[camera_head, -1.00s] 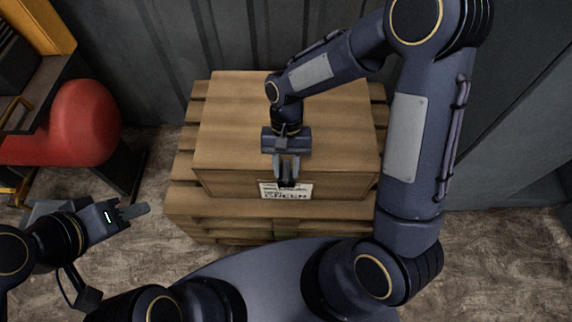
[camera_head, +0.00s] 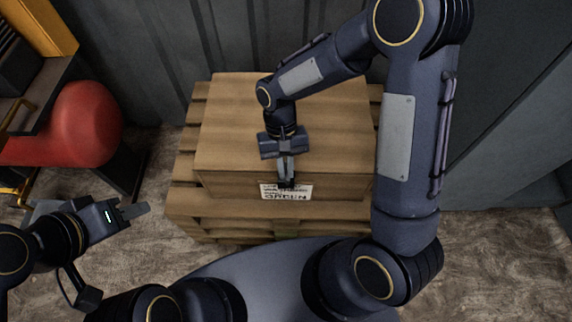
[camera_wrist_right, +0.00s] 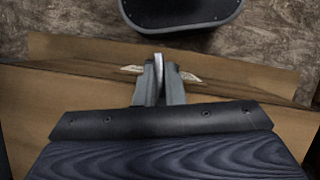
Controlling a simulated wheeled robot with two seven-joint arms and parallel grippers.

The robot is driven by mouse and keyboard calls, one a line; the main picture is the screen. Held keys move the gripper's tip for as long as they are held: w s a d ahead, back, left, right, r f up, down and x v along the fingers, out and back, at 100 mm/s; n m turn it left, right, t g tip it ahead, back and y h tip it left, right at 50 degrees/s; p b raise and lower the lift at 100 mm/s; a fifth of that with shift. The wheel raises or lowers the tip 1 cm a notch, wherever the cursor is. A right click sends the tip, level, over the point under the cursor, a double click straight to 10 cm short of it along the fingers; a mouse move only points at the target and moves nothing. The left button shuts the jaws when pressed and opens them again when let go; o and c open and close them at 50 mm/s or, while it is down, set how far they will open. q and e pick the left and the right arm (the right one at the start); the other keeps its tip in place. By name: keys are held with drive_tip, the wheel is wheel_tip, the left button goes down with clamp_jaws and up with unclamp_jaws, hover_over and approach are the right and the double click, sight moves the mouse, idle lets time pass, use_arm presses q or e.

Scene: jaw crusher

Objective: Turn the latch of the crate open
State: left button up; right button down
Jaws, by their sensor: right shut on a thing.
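The wooden crate (camera_head: 225,115) sits against the grey wall, with a printed white label (camera_head: 290,194) on its front face. My right gripper (camera_head: 286,180) points down at the crate's front top edge, over the middle of the label. In the right wrist view its two fingers (camera_wrist_right: 159,80) are shut on a thin, pale upright piece, the latch (camera_wrist_right: 158,68). White label parts show on both sides of the fingers. The latch is mostly hidden in the head view. My left gripper (camera_head: 135,210) hangs off to the left, away from the crate; its jaw gap cannot be made out.
The crate rests on a wooden pallet (camera_head: 190,200). A red rounded machine part (camera_head: 85,125) and a yellow frame (camera_head: 45,25) stand at the left. Bare floor (camera_head: 500,260) lies at the right.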

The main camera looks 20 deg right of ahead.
drive_tip(key=n+h, duration=0.1)
drive_tip(key=n, duration=0.2)
drive_tip(key=shift+a+n+p, duration=0.1)
drive_tip(key=shift+n+p, duration=0.3)
drive_tip(key=n+t+h, duration=0.1)
drive_tip(key=n, duration=0.2)
drive_tip(key=shift+a+n+h, duration=0.1)
drive_tip(key=shift+n+h, duration=0.2)
drive_tip(key=n+t+h, duration=0.1)
drive_tip(key=n, duration=0.2)
drive_tip(key=shift+a+n, duration=0.1)
drive_tip(key=shift+n, duration=0.2)
drive_tip(key=shift+s+n+t+h, duration=0.1)
drive_tip(key=shift+n+t+h, duration=0.2)
drive_tip(key=shift+n, duration=0.8)
drive_tip(key=shift+s+n+t+h, duration=0.1)
drive_tip(key=shift+n+t, duration=0.3)
drive_tip(key=shift+n, duration=0.7)
drive_tip(key=c, duration=1.5)
unclamp_jaws()
drive_tip(key=p+v, duration=0.1)
drive_tip(key=v, duration=0.7)
drive_tip(key=shift+p, duration=0.3)
